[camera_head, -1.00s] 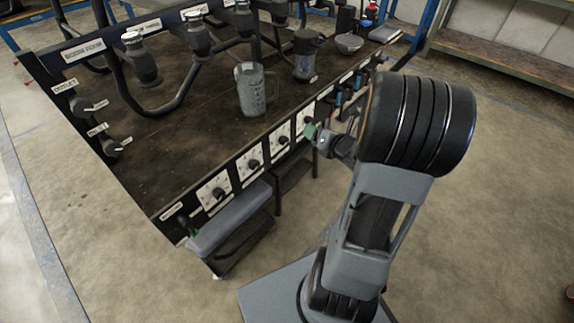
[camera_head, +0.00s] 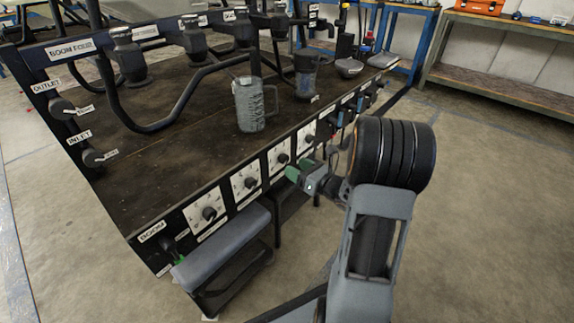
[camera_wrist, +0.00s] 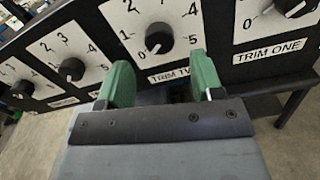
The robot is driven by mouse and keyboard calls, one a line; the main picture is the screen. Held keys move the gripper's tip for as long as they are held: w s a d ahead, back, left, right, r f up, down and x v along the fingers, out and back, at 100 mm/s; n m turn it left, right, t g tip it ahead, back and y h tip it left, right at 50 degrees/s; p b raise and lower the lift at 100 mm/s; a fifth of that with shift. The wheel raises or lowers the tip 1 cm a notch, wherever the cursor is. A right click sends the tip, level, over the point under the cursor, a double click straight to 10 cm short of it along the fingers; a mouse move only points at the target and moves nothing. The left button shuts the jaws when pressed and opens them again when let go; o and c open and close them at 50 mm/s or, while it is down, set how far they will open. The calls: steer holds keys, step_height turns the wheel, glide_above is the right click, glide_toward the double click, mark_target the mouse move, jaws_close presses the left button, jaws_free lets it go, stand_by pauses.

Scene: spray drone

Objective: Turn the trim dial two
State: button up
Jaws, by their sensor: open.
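The trim dial two (camera_wrist: 158,38) is a black knob on a white plate with numbers around it, above a partly covered "TRIM TW…" label (camera_wrist: 168,75). In the head view it appears to be the third dial from the left (camera_head: 283,158) on the bench's front panel. My gripper (camera_wrist: 162,78) has green fingertips set wide apart with nothing between them. In the wrist view they are below the knob, one to each side, and do not appear to touch it. In the head view my gripper (camera_head: 300,170) is just in front of the panel, near this dial.
The trim one dial (camera_wrist: 290,8) is to the right, and other similar dials (camera_wrist: 72,69) are to the left. A grey padded stool (camera_head: 222,243) stands against the panel's left end. Open floor lies to the right.

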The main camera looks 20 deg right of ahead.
mark_target(286, 162)
steer(key=shift+b+x, duration=0.35)
steer(key=shift+x, duration=2)
steer(key=shift+d, duration=0.1)
steer(key=c, duration=0.9)
